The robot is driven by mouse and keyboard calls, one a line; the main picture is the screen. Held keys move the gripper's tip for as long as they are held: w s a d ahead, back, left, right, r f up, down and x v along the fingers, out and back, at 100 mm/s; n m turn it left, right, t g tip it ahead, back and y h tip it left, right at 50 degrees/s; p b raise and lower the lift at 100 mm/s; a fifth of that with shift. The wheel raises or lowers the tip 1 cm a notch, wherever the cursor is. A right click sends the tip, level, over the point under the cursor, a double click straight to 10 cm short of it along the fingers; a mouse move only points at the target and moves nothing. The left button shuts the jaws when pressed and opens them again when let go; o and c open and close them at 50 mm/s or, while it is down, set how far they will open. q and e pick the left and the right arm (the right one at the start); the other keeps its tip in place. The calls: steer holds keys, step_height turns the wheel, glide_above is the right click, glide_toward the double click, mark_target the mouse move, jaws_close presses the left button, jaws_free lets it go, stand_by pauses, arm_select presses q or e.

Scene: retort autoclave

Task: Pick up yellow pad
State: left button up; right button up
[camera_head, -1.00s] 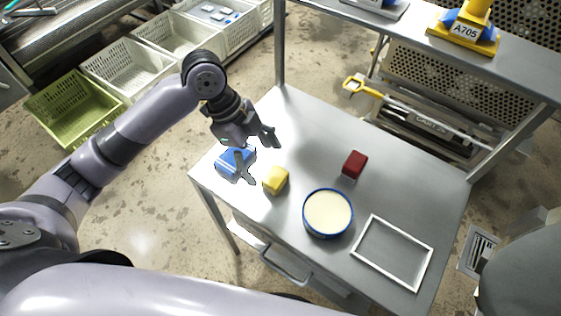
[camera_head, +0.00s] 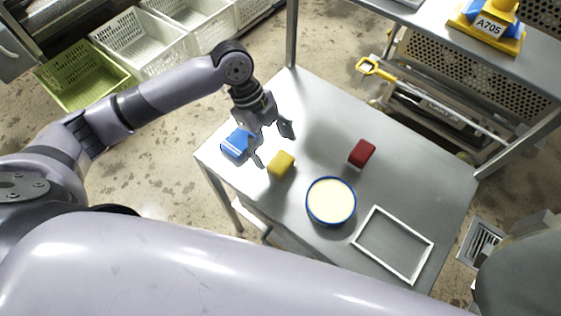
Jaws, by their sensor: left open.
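The yellow pad (camera_head: 281,165) is a small block lying on the grey metal table (camera_head: 330,115). My left gripper (camera_head: 275,150) is open and empty, its fingers pointing down, seen just above and left of the yellow pad. One fingertip shows close to the pad's left side; I cannot tell whether they touch. My right gripper is not in view.
A blue item (camera_head: 237,144) lies left of the pad, partly behind my gripper. A red block (camera_head: 362,153), a round blue-rimmed dish (camera_head: 330,201) and a white frame (camera_head: 374,210) are on the table. A shelf post (camera_head: 291,35) stands behind.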

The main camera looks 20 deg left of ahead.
mark_target(280, 161)
arm_select(q)
steer(key=shift+s+d+f, duration=0.1)
steer(key=shift+d+f, duration=0.15)
steer(key=shift+f, duration=0.25)
steer(key=p+x, duration=0.1)
steer(key=x, duration=0.2)
steer(key=shift+s+d+f, duration=0.15)
steer(key=shift+d+f, duration=0.2)
steer(key=shift+f, duration=0.35)
steer(key=shift+c, duration=0.6)
steer(key=c, duration=1)
steer(key=shift+r, duration=0.1)
step_height(280, 161, up, 20)
steer(key=shift+b, duration=0.4)
